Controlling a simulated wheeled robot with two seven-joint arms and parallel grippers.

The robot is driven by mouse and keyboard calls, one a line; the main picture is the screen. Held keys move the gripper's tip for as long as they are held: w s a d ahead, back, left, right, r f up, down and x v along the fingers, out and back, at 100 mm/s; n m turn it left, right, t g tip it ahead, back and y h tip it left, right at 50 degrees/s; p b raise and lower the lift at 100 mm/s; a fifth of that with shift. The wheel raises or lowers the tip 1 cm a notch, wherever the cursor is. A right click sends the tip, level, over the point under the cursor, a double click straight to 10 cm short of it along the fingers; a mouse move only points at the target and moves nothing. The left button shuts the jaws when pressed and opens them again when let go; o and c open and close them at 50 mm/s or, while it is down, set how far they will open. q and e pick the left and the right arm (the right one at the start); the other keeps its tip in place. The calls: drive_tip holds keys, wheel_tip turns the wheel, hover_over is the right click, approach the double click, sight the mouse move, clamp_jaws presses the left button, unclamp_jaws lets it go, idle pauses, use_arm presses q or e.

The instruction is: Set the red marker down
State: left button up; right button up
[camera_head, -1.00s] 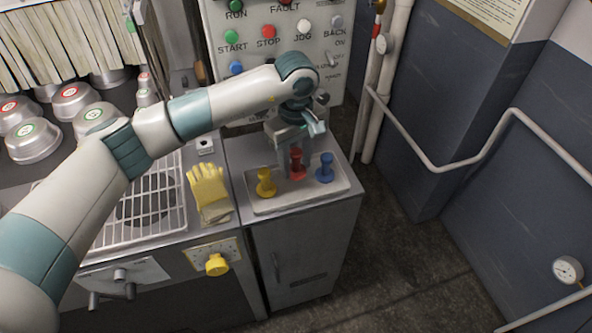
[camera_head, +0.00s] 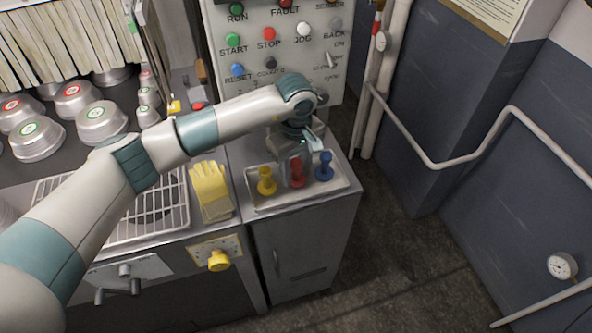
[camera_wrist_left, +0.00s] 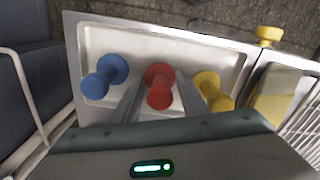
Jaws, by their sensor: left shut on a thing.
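The red marker (camera_head: 297,176) is a peg shape with a round knob and a wider foot. It is upright over the tray (camera_head: 322,190), between the yellow marker (camera_head: 266,181) on the left and the blue marker (camera_head: 324,167) on the right. My left gripper (camera_head: 295,165) points down and is shut on the red marker. In the left wrist view the red marker (camera_wrist_left: 159,87) sits between the two fingers, with its foot at or just above the tray floor; I cannot tell if it touches. The right gripper is not in view.
A yellow glove (camera_head: 211,190) lies left of the tray, beside a wire rack (camera_head: 165,205). A control panel (camera_head: 282,50) stands behind the tray. Several metal pots (camera_head: 100,124) stand at the left. Pipes (camera_head: 368,100) run up the right side.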

sight(296, 162)
use_arm(q)
drive_tip(key=o, duration=1.3)
drive_tip(key=shift+r, duration=0.1)
drive_tip(key=shift+r+p, duration=0.1)
drive_tip(key=shift+p, duration=0.2)
drive_tip(key=shift+r+b, duration=0.15)
drive_tip(key=shift+b, duration=0.2)
wheel_tip(296, 162, up, 10)
drive_tip(key=b, duration=0.5)
drive_tip(key=shift+r, duration=0.8)
